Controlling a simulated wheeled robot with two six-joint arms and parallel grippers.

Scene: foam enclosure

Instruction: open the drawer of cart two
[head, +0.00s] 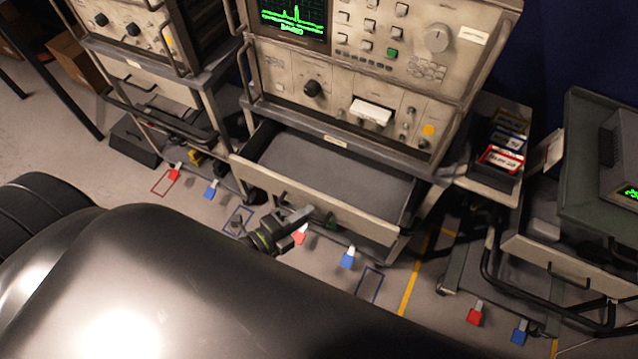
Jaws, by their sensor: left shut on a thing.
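The middle cart (330,142) carries a large beige instrument with a green-trace screen. Its drawer (318,218) is pulled out toward me, and its grey floor shows bare and empty. My left gripper (297,216) is at the outside of the drawer's front panel, left of its middle. It is shut on the drawer's handle, which is mostly hidden behind the fingers. My right gripper is not in view.
Another instrument cart (205,75) stands at the left and a darker cart (575,250) at the right. A bin of labelled boxes (503,150) sits beside the middle cart. Red and blue caster pedals (347,259) stick out near the floor. My dark body fills the foreground.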

